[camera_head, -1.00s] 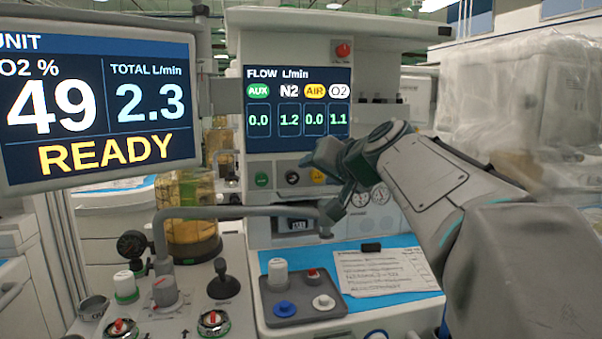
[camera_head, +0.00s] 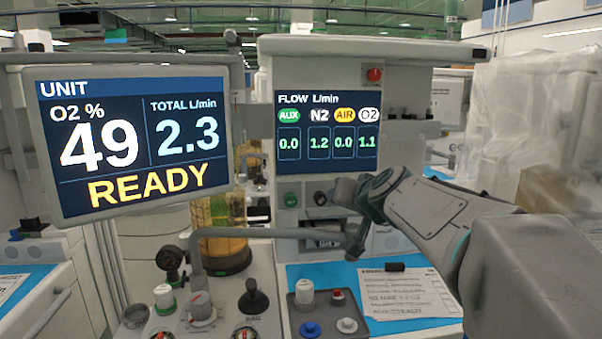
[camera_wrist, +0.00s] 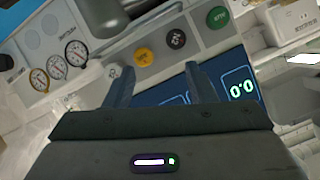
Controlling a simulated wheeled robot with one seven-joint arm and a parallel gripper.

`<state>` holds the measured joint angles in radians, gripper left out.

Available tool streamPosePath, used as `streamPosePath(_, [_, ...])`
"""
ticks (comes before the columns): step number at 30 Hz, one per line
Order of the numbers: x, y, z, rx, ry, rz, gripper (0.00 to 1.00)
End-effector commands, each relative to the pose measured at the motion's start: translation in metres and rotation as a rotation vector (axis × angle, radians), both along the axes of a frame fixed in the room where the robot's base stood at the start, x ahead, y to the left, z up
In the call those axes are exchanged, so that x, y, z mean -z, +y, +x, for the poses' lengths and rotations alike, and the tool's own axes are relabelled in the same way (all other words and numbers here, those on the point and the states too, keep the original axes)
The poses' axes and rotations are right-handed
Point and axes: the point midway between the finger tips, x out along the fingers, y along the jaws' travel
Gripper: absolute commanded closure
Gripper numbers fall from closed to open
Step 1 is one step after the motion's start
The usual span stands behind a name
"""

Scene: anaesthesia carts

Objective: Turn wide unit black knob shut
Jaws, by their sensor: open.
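The black knob (camera_head: 320,198) is on the front panel below the flow screen, between a green knob (camera_head: 290,199) at left and my gripper (camera_head: 336,191) at right. In the wrist view the black knob (camera_wrist: 176,39) sits beyond the fingertips, between the yellow knob (camera_wrist: 144,57) and the green knob (camera_wrist: 218,17). My gripper (camera_wrist: 157,70) is open and empty, its fingers apart from the knobs. In the head view my gripper hides the yellow knob. The flow screen (camera_head: 327,170) reads N2 1.2, O2 1.1, AUX and AIR 0.0.
A grey bent pipe (camera_head: 255,233) runs in front of the panel, below my gripper. A monitor (camera_head: 135,140) reading READY stands at left. Below are a grey tray (camera_head: 325,322) with small caps and a paper sheet (camera_head: 420,296). Round gauges (camera_wrist: 75,53) show beside the knobs.

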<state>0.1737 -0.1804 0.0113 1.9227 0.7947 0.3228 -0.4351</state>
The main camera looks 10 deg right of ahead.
Motion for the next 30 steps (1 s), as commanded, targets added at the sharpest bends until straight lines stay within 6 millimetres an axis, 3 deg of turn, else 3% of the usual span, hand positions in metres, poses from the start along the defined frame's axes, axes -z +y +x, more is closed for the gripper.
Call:
streamPosePath(1, [-0.011, 0.003, 0.003, 0.0, 0.012, -0.033, 0.49])
streamPosePath(11, [-0.006, 0.019, 0.008, 0.007, 0.037, -0.291, 0.49])
streamPosePath(22, [-0.017, 0.045, -0.012, -0.05, 0.024, -0.611, 0.49])
streamPosePath(30, [-0.021, 0.056, -0.025, -0.083, 0.002, -0.738, 0.49])
